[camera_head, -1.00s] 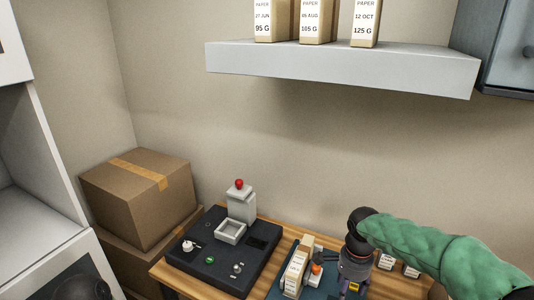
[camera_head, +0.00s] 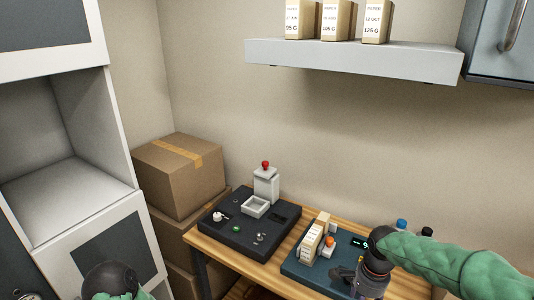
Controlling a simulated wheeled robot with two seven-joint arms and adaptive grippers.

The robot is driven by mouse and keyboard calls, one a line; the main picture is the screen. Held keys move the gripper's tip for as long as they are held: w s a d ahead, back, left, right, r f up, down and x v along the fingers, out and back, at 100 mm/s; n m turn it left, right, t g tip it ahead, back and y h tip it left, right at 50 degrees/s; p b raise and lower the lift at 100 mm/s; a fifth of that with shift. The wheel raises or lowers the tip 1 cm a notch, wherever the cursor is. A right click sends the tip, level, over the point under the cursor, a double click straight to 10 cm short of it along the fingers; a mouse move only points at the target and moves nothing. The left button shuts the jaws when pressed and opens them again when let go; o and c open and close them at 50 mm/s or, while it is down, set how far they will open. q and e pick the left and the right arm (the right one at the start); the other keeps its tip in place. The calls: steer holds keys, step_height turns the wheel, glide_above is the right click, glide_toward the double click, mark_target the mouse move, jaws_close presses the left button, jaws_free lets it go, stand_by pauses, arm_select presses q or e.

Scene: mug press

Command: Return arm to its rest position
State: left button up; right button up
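My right arm, in a green sleeve, comes in from the right edge. Its gripper (camera_head: 362,282) points down at the front right of the table, over or beside the dark teal device (camera_head: 300,271). Its fingers are small and partly hidden, so I cannot tell whether they are open or shut. Of my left arm only a black joint and a bit of green sleeve show at the bottom left; its gripper is out of view.
The wooden table (camera_head: 222,252) carries a black press device (camera_head: 232,238) with a red knob. A pale labelled box (camera_head: 311,244) stands on the teal device. Bottles (camera_head: 401,225) stand behind my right arm. Cardboard boxes (camera_head: 180,177) and a white cabinet (camera_head: 90,215) are left; a shelf (camera_head: 350,62) hangs above.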

steer(key=s+a+f+n+y, duration=0.1)
steer(key=s+a+f+n, duration=0.1)
steer(key=a+f, duration=0.35)
steer(key=s+a+f+n+y, duration=0.1)
steer(key=s+a+f+n, duration=0.15)
steer(key=f, duration=0.55)
steer(key=s+a+f+n+y, duration=0.1)
steer(key=a+f+n, duration=0.15)
steer(key=f, duration=0.45)
steer(key=s+a+f+n, duration=0.4)
steer(key=s+a+f, duration=0.1)
steer(key=s+f, duration=0.5)
steer(key=shift+s+a+f+n+t, duration=0.2)
steer(key=shift+s+f+n+t, duration=0.1)
steer(key=shift+s, duration=0.85)
